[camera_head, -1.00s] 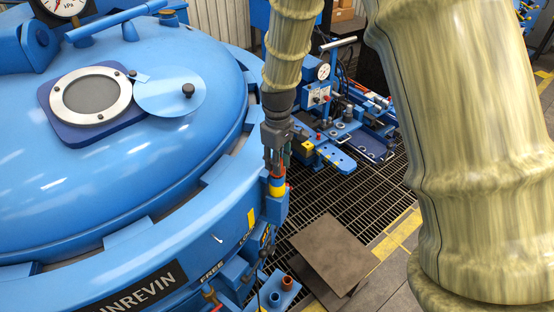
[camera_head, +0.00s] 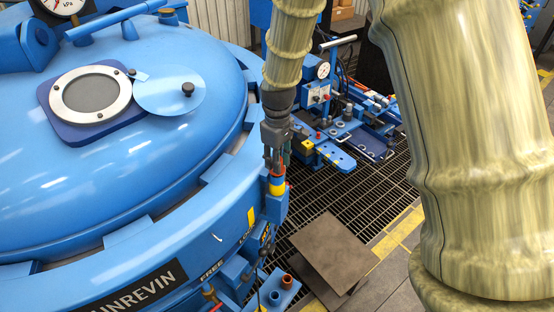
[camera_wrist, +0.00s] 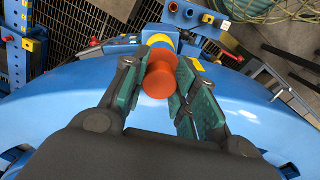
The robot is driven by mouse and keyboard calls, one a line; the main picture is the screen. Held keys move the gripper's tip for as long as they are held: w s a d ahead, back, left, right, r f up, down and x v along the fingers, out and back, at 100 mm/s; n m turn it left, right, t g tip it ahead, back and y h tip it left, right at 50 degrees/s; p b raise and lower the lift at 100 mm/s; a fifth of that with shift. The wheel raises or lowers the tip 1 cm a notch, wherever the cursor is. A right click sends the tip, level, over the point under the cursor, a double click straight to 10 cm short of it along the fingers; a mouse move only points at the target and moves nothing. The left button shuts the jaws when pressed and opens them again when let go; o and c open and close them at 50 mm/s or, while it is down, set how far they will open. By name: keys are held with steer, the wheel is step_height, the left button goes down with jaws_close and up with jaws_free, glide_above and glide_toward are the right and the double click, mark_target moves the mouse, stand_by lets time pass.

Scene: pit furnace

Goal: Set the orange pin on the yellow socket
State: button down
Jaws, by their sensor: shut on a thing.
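The orange pin (camera_wrist: 159,77) is between the green pads of my gripper (camera_wrist: 164,82), which is shut on it. In the head view only a little orange of the pin (camera_head: 277,179) shows below my gripper (camera_head: 275,158). The yellow socket (camera_head: 277,189) sits at the rim of the big blue furnace, directly under the pin. In the wrist view part of the yellow socket (camera_wrist: 159,39) shows beyond the pin. I cannot tell whether the pin's lower end is in the socket or just above it.
The blue furnace lid (camera_head: 110,170) fills the left. A blue bench with a gauge (camera_head: 340,125) stands behind my gripper on the right. A brown plate (camera_head: 330,250) lies over the dark floor grating. A blue block with an orange-rimmed hole (camera_head: 287,281) is lower down.

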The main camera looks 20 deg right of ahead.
steer(key=shift+f, duration=0.55)
stand_by(0.4)
steer(key=c, duration=1.4)
jaws_free()
steer(key=shift+r, duration=5.5)
